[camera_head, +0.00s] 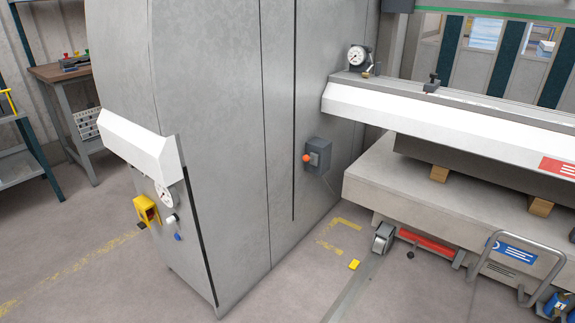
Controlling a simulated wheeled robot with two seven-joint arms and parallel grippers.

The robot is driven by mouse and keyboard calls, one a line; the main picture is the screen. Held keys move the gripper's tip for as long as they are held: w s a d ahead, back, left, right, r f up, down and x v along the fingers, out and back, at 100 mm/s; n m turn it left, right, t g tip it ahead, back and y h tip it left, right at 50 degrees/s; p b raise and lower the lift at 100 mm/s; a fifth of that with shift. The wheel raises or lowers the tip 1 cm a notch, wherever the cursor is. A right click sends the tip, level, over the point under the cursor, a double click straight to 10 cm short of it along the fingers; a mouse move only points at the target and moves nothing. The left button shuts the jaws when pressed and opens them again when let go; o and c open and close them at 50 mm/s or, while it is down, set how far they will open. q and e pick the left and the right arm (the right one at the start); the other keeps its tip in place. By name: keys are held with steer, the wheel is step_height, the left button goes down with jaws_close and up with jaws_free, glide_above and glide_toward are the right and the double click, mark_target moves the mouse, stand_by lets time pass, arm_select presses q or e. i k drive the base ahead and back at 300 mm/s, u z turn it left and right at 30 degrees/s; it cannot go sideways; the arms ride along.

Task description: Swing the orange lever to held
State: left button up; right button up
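A small orange round part (307,157) shows at the left side of a dark grey box (319,153) on the side of the large grey machine cabinet. It may be the knob of the orange lever, but it is too small for me to tell its shape or its position. No other clear orange lever shows. Neither of my grippers is in view.
The grey cabinet (215,130) fills the middle. It carries a gauge (164,196), a yellow box (146,209) and a blue-tipped part (178,237). A machine bed (410,190) and a metal hoop handle (520,248) stand right. Floor is free at the lower left.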

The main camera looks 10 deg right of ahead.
mark_target(307, 158)
steer(key=z, duration=0.7)
steer(key=i, duration=0.75)
steer(key=z, duration=0.65)
steer(key=i, duration=0.95)
steer(key=u, duration=0.7)
steer(key=i, duration=0.6)
steer(key=z, duration=0.05)
